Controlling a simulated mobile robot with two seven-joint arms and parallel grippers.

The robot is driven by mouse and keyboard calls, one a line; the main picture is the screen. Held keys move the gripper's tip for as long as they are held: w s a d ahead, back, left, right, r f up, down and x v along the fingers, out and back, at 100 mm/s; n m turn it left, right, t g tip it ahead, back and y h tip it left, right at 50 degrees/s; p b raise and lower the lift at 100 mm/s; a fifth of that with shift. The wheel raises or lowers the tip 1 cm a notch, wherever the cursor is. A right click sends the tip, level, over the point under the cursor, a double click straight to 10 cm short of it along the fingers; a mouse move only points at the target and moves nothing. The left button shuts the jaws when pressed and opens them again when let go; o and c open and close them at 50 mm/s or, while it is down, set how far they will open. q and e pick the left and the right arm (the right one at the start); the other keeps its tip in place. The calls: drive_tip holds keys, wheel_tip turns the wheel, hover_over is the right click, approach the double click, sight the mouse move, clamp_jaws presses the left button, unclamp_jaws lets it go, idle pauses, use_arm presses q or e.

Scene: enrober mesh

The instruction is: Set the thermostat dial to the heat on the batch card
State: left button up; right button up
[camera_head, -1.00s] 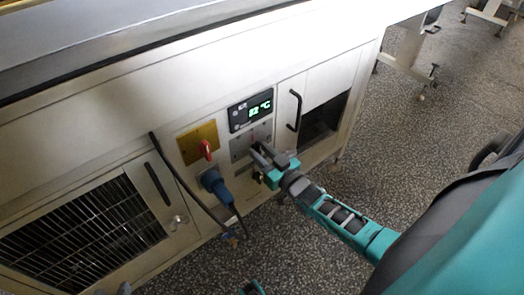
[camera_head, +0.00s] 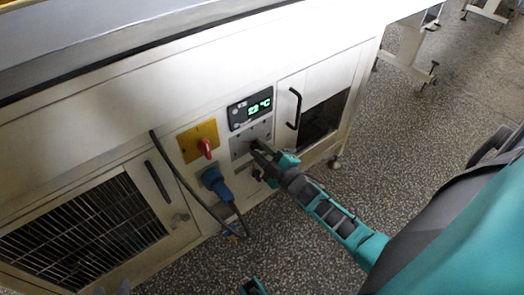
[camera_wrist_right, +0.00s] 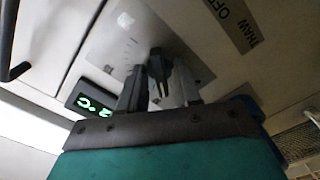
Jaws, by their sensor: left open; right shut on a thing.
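The thermostat dial (camera_wrist_right: 157,68) is a small dark knob on a grey plate, which also shows in the head view (camera_head: 240,150). My right gripper (camera_head: 258,152) is shut on the dial, with its fingers on either side of it in the right wrist view (camera_wrist_right: 160,85). The dial's pointer and scale are too small to read. Above the plate, a black display (camera_head: 250,108) shows green digits, seemingly 72 °C; the first digit is unclear. My left gripper (camera_head: 112,290) barely shows at the bottom edge, far from the dial, open. I see no batch card.
A red switch (camera_head: 205,147) on a yellow plate and a blue plug (camera_head: 216,183) with a dark cable sit left of the dial. A black door handle (camera_head: 294,109) is to its right. A label reading THAW OFF (camera_wrist_right: 232,20) shows in the wrist view.

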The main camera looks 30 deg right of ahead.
drive_tip(key=n+b, duration=0.1)
drive_tip(key=n, duration=0.4)
drive_tip(key=shift+f, duration=0.1)
drive_tip(key=shift+n, duration=0.9)
use_arm(q)
drive_tip(key=shift+w+d+f, duration=0.1)
drive_tip(key=shift+w+d, duration=0.15)
drive_tip(key=shift+d, duration=0.05)
use_arm(e)
drive_tip(key=shift+n, duration=0.3)
use_arm(q)
drive_tip(key=shift+f, duration=0.1)
use_arm(e)
drive_tip(key=o, duration=0.7)
use_arm(q)
drive_tip(key=shift+s, duration=0.1)
drive_tip(key=shift+s+a+r+p, duration=0.2)
drive_tip(key=shift+a+r+p, duration=0.25)
drive_tip(key=shift+p, duration=0.5)
use_arm(e)
drive_tip(key=s, duration=0.8)
drive_tip(key=s+d, duration=0.1)
drive_tip(key=s, duration=0.4)
